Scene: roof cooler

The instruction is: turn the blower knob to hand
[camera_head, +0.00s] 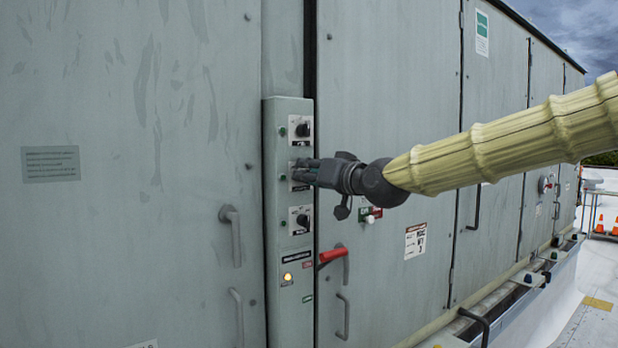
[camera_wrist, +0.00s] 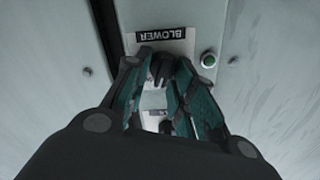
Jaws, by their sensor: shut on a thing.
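The grey control box (camera_head: 291,262) carries a column of knobs on white plates. My gripper (camera_head: 302,174) reaches in from the right at the middle plate, and its fingers cover most of that plate. In the wrist view, a plate labelled BLOWER (camera_wrist: 177,37) appears upside down. The dark blower knob (camera_wrist: 161,68) sits between my fingertips, and my gripper (camera_wrist: 160,76) is shut on it. The direction the knob points cannot be told. A green round lamp or button (camera_wrist: 208,60) is beside the plate, clear of the fingers.
Another black knob (camera_head: 303,130) is above my gripper and one (camera_head: 301,221) is below it. An amber lamp (camera_head: 287,277) is lit lower on the box. A red handle (camera_head: 333,254) sticks out at the lower right. Door handles (camera_head: 234,236) stand to the left.

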